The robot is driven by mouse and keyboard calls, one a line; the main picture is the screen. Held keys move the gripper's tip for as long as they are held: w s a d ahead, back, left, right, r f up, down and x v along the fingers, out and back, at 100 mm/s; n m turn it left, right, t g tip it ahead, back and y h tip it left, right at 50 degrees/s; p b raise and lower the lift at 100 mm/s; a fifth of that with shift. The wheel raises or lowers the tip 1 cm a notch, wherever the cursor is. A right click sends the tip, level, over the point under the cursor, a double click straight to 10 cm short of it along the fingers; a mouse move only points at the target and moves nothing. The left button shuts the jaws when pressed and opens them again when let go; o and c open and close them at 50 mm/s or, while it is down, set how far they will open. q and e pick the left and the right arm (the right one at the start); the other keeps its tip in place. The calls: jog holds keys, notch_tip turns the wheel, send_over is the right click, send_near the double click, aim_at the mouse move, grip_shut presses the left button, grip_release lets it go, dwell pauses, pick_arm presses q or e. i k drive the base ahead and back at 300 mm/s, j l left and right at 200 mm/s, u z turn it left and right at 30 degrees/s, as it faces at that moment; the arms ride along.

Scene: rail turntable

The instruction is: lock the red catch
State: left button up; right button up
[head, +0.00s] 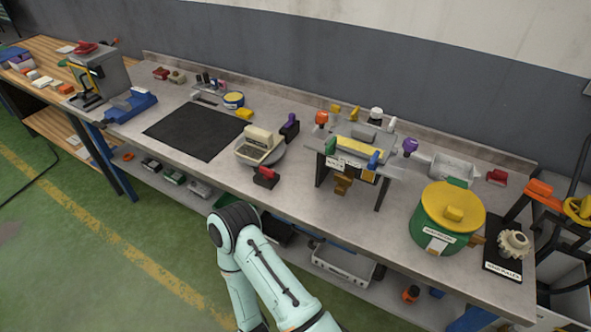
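A red catch (265,174), red on top with a dark body, sits at the front of the small round turntable (274,157), near the front edge of the grey bench. Its exact position relative to the turntable rim is too small to tell. A cream block-like item (259,142) stands on the turntable. A similar dark catch with a purple top (290,120) stands at the turntable's back right side. One pale green arm of mine rises from the bottom, its dark joint below the bench edge. Neither of my grippers shows in the head view.
A black mat (197,131) lies left of the turntable. A grey fixture (352,158) with coloured knobs stands to the right, then a green pot with a yellow lid (450,206). The bench front edge (212,187) lies just beyond my arm.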

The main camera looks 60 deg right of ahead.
aim_at(268, 174)
jog(key=z, duration=1.7)
